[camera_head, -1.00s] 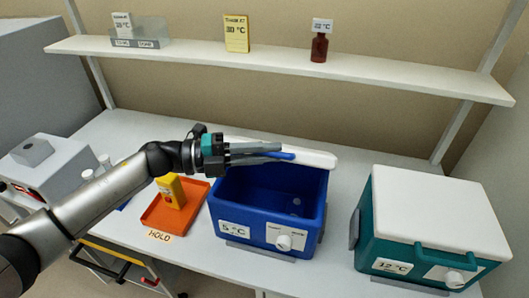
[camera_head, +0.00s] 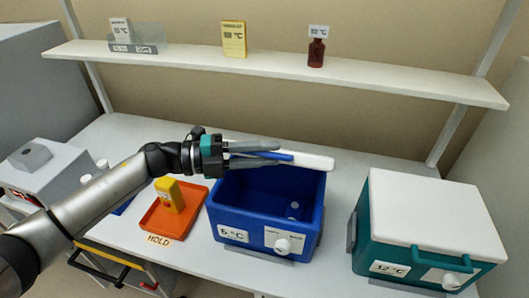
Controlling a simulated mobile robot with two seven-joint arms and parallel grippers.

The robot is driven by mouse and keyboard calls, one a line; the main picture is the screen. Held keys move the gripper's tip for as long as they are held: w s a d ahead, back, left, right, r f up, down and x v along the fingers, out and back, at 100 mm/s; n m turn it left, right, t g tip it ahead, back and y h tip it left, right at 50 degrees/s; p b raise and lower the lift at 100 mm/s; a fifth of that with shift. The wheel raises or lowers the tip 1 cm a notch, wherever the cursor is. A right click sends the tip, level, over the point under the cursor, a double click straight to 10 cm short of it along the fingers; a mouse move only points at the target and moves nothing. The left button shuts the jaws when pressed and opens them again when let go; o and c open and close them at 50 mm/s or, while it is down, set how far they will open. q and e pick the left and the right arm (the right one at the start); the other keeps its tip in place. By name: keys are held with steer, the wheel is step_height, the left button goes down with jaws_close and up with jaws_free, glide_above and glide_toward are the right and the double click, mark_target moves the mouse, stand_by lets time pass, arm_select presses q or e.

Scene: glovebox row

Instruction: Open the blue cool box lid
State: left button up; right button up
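The lid's blue handle (camera_head: 284,156) shows at the fingers. My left gripper (camera_head: 279,153) is over the back of the box, its fingers apart with the handle between them. They hide part of the lid, and contact with the handle is unclear. My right gripper is not in view.
A teal cool box (camera_head: 370,240) with a closed white lid stands to the right. An orange tray (camera_head: 150,222) holding a yellow item (camera_head: 170,195) is to the left. A shelf (camera_head: 370,80) with several small containers runs above.

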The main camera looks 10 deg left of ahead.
arm_select(q)
steer(key=b+v, duration=0.4)
steer(key=v, duration=1.1)
steer(key=shift+s+a, duration=0.1)
